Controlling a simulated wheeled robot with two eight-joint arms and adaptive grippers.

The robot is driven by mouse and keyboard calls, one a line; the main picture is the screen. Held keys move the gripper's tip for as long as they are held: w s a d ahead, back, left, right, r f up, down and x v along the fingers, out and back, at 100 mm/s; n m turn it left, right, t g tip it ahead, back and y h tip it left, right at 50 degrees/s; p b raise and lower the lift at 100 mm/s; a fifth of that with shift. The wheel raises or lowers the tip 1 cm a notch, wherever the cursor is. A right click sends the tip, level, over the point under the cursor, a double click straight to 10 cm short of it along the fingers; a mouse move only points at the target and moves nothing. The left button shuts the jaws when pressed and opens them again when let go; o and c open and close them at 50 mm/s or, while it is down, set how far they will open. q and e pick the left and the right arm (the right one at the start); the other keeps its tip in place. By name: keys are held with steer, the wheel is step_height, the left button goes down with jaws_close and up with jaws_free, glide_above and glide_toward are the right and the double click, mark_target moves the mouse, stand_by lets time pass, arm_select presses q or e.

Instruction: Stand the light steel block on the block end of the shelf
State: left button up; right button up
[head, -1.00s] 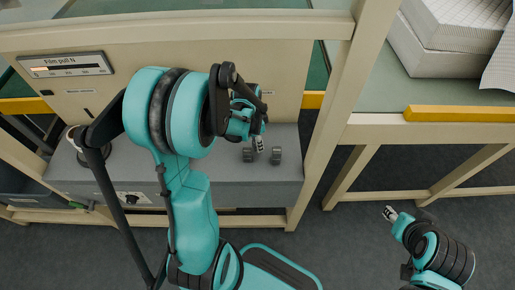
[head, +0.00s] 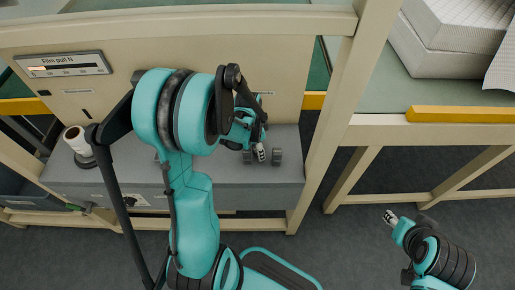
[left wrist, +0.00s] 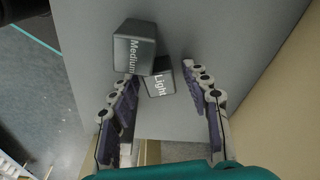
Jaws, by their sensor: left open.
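In the left wrist view the light steel block (left wrist: 160,83), labelled "Light", stands on the grey shelf (left wrist: 185,30) between the spread fingers of my left gripper (left wrist: 166,78). The fingers show gaps to it on both sides. The darker block labelled "Medium" (left wrist: 135,52) is close beside it and overlaps it in this view. In the head view my left gripper (head: 260,152) is low over the shelf, among small dark blocks (head: 277,157); their labels are unreadable there. My right gripper (head: 390,217) hangs over the floor at lower right, too small to read its opening.
A white roll on a dark base (head: 76,141) stands at the shelf's left. The "Film pull N" display (head: 65,64) is on the beige panel behind. A beige post (head: 330,120) rises at the shelf's right. White stacked sheets (head: 440,55) lie on the right-hand table.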

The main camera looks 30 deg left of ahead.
mark_target(254, 150)
arm_select(q)
step_height(254, 150, up, 12)
steer(key=s+p, duration=0.1)
steer(key=p, duration=0.4)
steer(key=s+d+r+n+t, duration=0.6)
steer(key=s+d+r, duration=0.3)
steer(key=d, duration=0.2)
steer(key=shift+r+n+y, duration=0.3)
steer(key=shift+n+y, duration=0.1)
steer(key=shift+n, duration=0.2)
